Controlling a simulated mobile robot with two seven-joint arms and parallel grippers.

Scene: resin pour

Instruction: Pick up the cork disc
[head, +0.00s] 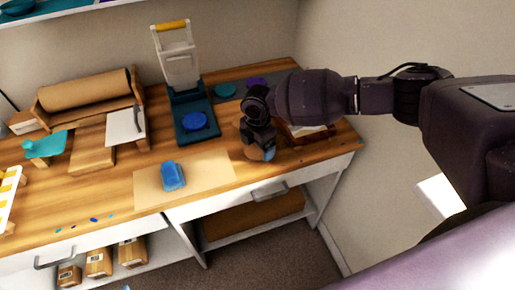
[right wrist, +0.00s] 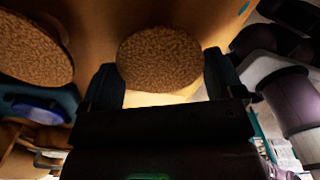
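A round, speckled brown cork disc (right wrist: 160,58) lies between the two dark fingers of my right gripper (right wrist: 163,72) in the right wrist view. The fingers are spread wide, one at each side of the disc. Whether they touch its edge is hard to tell. In the head view my right gripper (head: 258,138) is low over the right part of the wooden bench and hides most of what is under it. A second cork disc (right wrist: 30,48) shows at the left edge of the right wrist view. My left gripper is not in view.
A blue-based press (head: 194,122) with a yellow-topped handle stands left of my gripper. A blue block (head: 172,176) lies on a pale sheet (head: 215,170). A brown-framed item (head: 305,133) is close on the right. A brown roll (head: 85,90) stands farther left.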

